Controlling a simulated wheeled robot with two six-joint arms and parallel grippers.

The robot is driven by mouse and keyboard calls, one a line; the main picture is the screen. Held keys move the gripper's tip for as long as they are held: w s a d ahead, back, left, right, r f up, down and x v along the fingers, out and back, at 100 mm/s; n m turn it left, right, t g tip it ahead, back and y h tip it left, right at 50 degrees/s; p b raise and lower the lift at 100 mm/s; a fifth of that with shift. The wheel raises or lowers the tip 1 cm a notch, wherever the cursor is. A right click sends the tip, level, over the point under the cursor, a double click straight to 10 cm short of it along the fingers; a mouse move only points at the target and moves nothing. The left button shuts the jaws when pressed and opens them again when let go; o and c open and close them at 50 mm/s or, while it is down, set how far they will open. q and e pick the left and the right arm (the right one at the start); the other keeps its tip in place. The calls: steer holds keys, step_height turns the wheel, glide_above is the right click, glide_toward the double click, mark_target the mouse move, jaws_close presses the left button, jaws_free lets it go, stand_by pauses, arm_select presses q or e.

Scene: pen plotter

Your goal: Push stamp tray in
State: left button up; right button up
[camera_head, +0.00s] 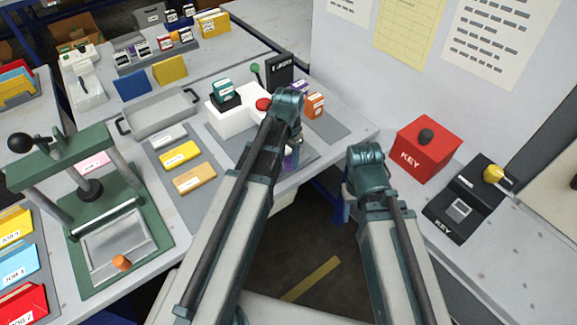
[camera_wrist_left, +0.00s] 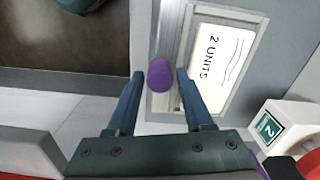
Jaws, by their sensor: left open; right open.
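The stamp tray (camera_wrist_left: 228,101), a grey metal slide holding a white card marked "2 UNITS" (camera_wrist_left: 215,60), lies upper right of centre in the left wrist view. A purple knob (camera_wrist_left: 159,76) stands at its near edge. My left gripper (camera_wrist_left: 159,90) is open, with one finger on each side of the knob; I cannot tell whether they touch it. In the head view the knob (camera_head: 290,160) shows partly behind my left arm, which hides most of the tray. My right gripper (camera_head: 365,168) hangs over the floor gap, its fingertips hidden by the wrist.
A white machine with a red button (camera_head: 263,104) stands beside the tray. A green press (camera_head: 110,215) stands at left. A red KEY box (camera_head: 423,150) and a black KEY unit (camera_head: 468,203) sit on the right bench. Open floor (camera_head: 315,265) lies between the benches.

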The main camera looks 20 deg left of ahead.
arm_select(q)
steer(key=shift+f, duration=0.35)
jaws_close()
stand_by(1.2)
